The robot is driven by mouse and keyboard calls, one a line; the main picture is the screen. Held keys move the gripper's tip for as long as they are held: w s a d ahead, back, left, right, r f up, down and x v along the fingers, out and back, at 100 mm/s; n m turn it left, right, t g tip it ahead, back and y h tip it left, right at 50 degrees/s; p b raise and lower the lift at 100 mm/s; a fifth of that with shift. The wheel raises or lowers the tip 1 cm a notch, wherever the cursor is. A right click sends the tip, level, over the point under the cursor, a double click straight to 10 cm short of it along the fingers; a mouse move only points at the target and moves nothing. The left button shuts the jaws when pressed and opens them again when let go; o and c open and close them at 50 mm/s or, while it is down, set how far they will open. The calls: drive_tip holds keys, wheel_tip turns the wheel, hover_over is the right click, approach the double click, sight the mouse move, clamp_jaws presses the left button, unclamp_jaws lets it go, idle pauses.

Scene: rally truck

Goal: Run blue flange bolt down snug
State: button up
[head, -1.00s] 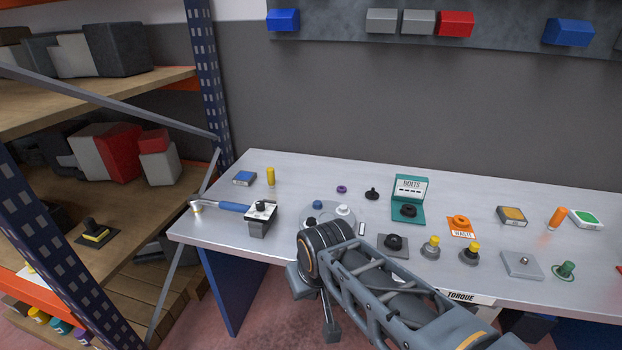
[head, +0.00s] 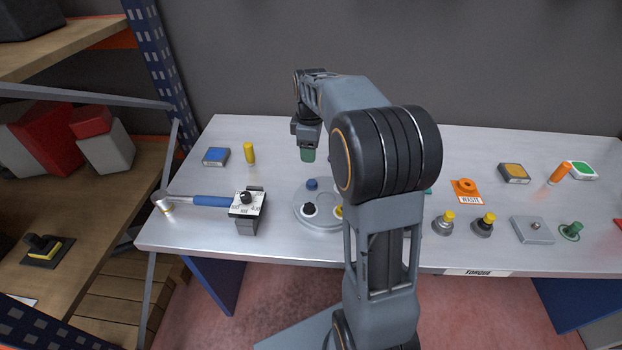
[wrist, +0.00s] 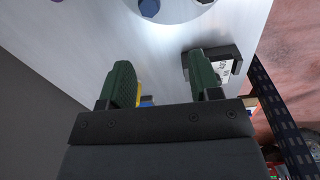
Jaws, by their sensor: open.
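The blue flange bolt (head: 312,184) sits at the back of the round grey flange (head: 300,214) on the table. Its blue hex head (wrist: 149,8) shows at the top of the wrist view. My gripper (head: 307,155) hangs above the table behind the flange, apart from the bolt. Its green fingers (wrist: 163,80) stand apart with nothing held between them. A black-headed bolt (head: 309,209) and a yellow-topped piece (head: 339,211) also sit on the flange. My arm hides the flange's right side.
An orange part (head: 465,186) and several fittings are at right. Shelving borders the left.

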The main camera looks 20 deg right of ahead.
sight(312, 182)
drive_tip(key=shift+n, duration=0.7)
drive_tip(key=f, duration=0.5)
drive_tip(key=w+d+f, duration=0.1)
drive_tip(key=f, duration=0.4)
drive_tip(key=f+p, duration=0.1)
drive_tip(key=f, duration=0.4)
drive_tip(key=shift+w+d, duration=0.2)
drive_tip(key=shift+w, duration=0.2)
drive_tip(key=c, duration=0.9)
